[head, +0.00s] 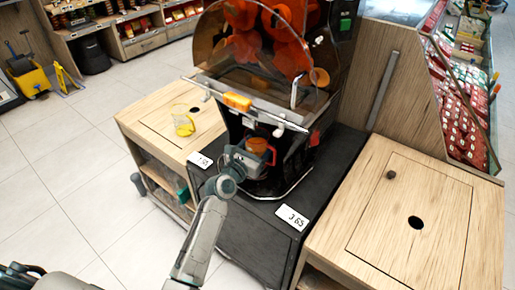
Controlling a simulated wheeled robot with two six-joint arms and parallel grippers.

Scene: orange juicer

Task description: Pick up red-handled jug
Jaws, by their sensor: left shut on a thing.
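The red-handled jug (258,147) stands in the bay of the orange juicer, below its front bar. Orange colour shows in its upper part, and its red handle is on the right side. My left gripper (250,161) reaches in from the front and is shut on the jug. The gripper and wrist hide the jug's lower part, so I cannot tell whether its base touches the juicer. My right gripper is not in view.
The juicer (237,102) has a clear cover with oranges behind it. The right wooden counter (430,185) is clear except for a knob and a hole. Price cards mark the black stand's front edge.

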